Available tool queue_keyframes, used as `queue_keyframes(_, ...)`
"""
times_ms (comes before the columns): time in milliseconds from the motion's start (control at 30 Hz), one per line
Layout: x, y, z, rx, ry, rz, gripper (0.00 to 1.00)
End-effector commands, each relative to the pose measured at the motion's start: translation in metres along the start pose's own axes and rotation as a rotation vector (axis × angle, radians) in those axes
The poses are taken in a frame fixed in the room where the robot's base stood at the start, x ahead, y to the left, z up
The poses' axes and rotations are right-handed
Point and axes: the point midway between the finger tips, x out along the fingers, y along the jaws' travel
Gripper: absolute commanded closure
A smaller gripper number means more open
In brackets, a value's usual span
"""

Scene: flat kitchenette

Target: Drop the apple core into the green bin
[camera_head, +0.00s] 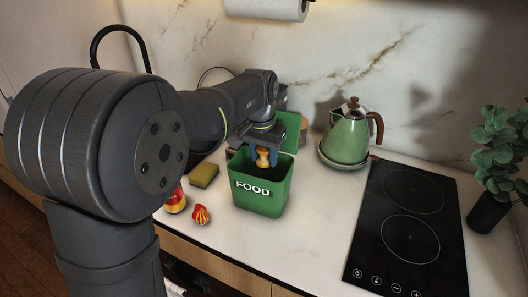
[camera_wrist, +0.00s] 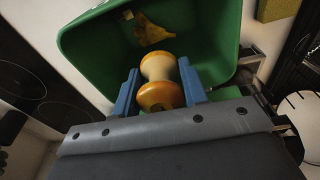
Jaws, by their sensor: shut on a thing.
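The apple core (camera_head: 262,157) is pale in the middle with orange ends. My gripper (camera_head: 264,148) is shut on it at the mouth of the green bin (camera_head: 262,196), which is marked FOOD and has its green lid raised at the back. In the wrist view the apple core (camera_wrist: 158,82) sits between the two blue fingers of my gripper (camera_wrist: 158,92). The green bin (camera_wrist: 85,45) opens beyond it, with a brownish-yellow scrap (camera_wrist: 152,30) inside. I cannot tell exactly how far the core is below the rim.
A yellow-green sponge (camera_head: 204,175), a red and yellow item (camera_head: 201,215) and another beside it (camera_head: 176,202) lie left of the bin. A green kettle (camera_head: 348,137) and black hob (camera_head: 408,225) are to the right. Clear counter lies in front of the hob's left side.

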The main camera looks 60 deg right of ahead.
Motion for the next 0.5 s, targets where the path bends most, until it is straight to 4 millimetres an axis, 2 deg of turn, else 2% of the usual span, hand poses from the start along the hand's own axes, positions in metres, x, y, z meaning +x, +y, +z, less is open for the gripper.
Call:
queue_keyframes(67,-0.0001,0.0000,0.0000,0.000,0.000,0.000,0.82)
queue_keyframes(100,-0.0001,0.0000,0.0000,0.000,0.000,0.000,0.59)
queue_keyframes(200,-0.0002,0.0000,0.0001,0.000,0.000,0.000,0.39)
queue_keyframes(233,-0.0002,0.0000,0.0001,0.000,0.000,0.000,0.35)
queue_keyframes(500,-0.0007,0.0000,0.0001,0.000,0.000,0.000,0.35)
